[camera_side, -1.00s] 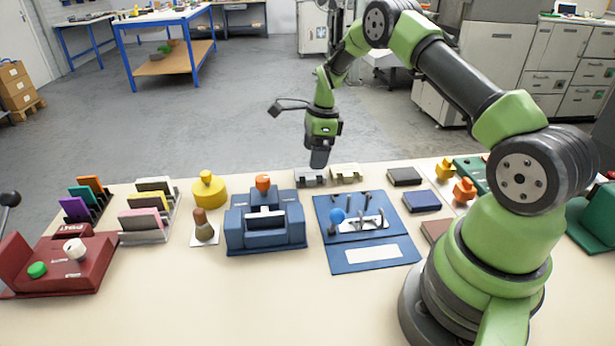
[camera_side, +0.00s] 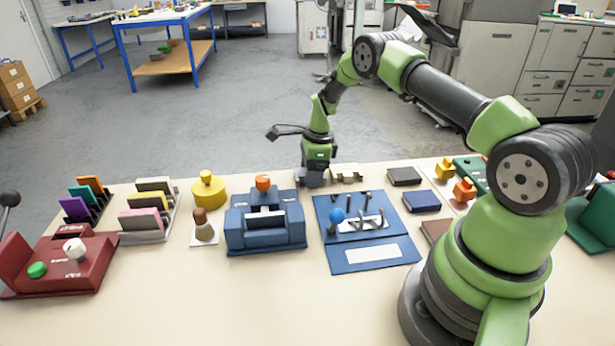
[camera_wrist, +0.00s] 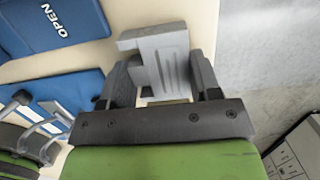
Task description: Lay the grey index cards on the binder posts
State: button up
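My gripper (camera_side: 312,178) is lowered over the grey holder (camera_side: 322,181) at the table's back edge, largely hiding it. In the wrist view my gripper's two dark fingers (camera_wrist: 162,82) stand on either side of a ribbed grey block (camera_wrist: 165,50). I cannot tell whether they press on it, or separate the cards from their holder. No grey cards are distinguishable on the posts.
A cream holder (camera_side: 347,173) stands close to the right of my gripper. A blue device with an orange knob (camera_side: 263,183) stands front left. Dark and blue blocks (camera_side: 421,201) lie right of the binder.

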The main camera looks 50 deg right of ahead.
jog(key=shift+r, duration=3.75)
jog(key=shift+c, duration=0.3)
jog(key=shift+s, duration=0.1)
send_over(353, 204)
jog(key=shift+s+d, duration=0.1)
jog(key=shift+s, duration=0.1)
jog(key=shift+f, duration=2.85)
jog(key=shift+f, duration=0.65)
jog(key=o, duration=0.6)
jog(key=shift+r, duration=0.1)
jog(key=shift+s+d+r, duration=0.2)
jog(key=shift+r, duration=1.6)
jog(key=shift+s+d+r, duration=0.2)
jog(key=shift+r, duration=1.6)
jog(key=shift+s+d+r, duration=0.2)
jog(key=shift+r, duration=1.6)
